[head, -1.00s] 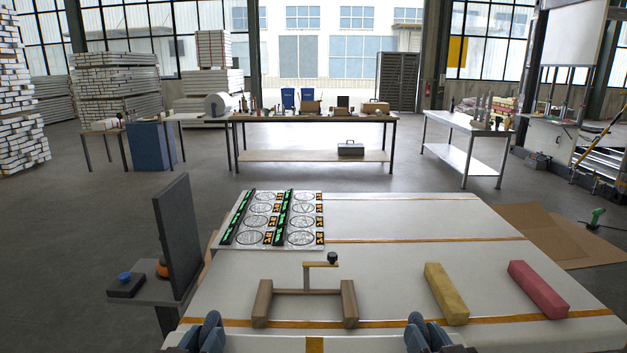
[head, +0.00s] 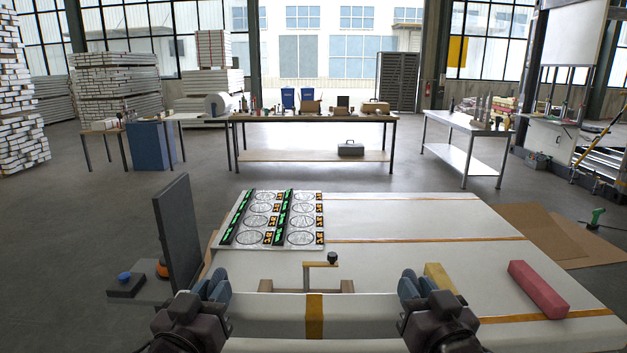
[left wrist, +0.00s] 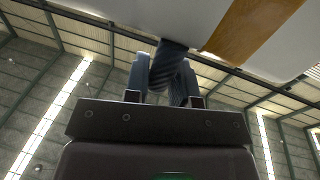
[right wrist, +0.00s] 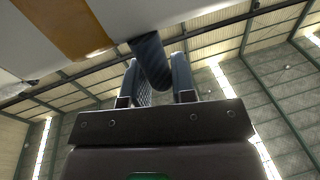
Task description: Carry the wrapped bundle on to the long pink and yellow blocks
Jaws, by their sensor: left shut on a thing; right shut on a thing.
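The wrapped bundle (head: 265,314) is white with an orange band around its middle. It spans between my two grippers at the near side of the table, apparently raised. My left gripper (head: 214,287) and right gripper (head: 411,286) are shut on dark handle-like pieces at its two ends. The bundle's underside shows in the left wrist view (left wrist: 130,12) and right wrist view (right wrist: 35,45). The long yellow block (head: 438,276) lies right of the bundle, partly hidden by my right gripper. The long pink block (head: 538,290) lies farther right, fully visible.
A brown wooden frame (head: 347,286) stands just beyond the bundle, mostly hidden, with a small dark-knobbed post (head: 332,258) behind it. A printed panel (head: 272,219) lies at back left. A dark upright plate (head: 178,235) stands left. The table's back right is clear.

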